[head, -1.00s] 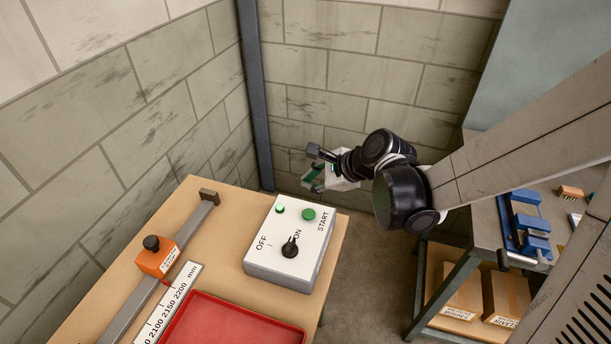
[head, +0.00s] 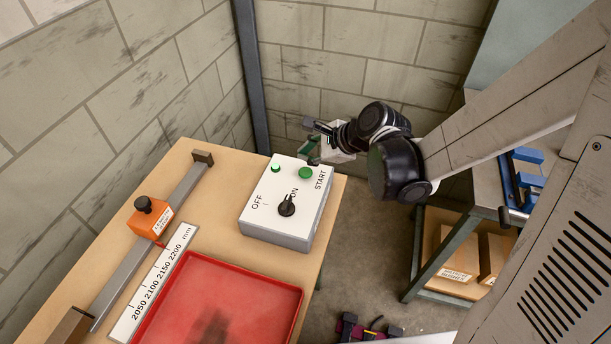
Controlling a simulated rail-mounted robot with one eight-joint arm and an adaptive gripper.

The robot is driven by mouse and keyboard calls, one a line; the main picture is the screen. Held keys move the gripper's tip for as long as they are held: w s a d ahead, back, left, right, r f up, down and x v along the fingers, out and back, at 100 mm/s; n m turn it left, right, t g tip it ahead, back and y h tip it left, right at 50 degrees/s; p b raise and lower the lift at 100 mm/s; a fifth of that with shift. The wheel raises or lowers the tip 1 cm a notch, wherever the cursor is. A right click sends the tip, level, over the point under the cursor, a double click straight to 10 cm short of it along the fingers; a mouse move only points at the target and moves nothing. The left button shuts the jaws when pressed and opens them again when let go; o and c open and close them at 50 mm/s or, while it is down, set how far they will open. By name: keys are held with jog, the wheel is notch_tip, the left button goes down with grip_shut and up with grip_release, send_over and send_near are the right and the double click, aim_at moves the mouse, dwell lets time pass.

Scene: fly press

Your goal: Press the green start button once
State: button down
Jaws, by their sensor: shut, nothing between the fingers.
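The control box (head: 254,218) is white and grey and sits at the right back corner of the wooden bench. The green start button (head: 306,173) is on its top, beside the word START. A smaller green lamp or button (head: 276,168) lies to its left. A black knob (head: 287,206) between OFF and ON points toward ON. My gripper (head: 306,152) is shut and empty. It shows just above and behind the start button in the picture; its height and distance from the button are hard to judge. The button's face is in plain view.
A red tray (head: 150,325), a ruler (head: 128,325) and a rail with an orange stop (head: 150,222) lie on the bench (head: 205,215). Brick walls (head: 60,90) and a dark post (head: 250,75) stand behind. A metal table with a lower shelf (head: 436,222) stands at right.

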aim_at(306, 172)
jog(key=shift+f+b, duration=1.2)
jog(key=shift+f, duration=0.4)
jog(key=shift+f, duration=0.2)
jog(key=shift+f+b, duration=0.25)
jog(key=shift+b, duration=0.3)
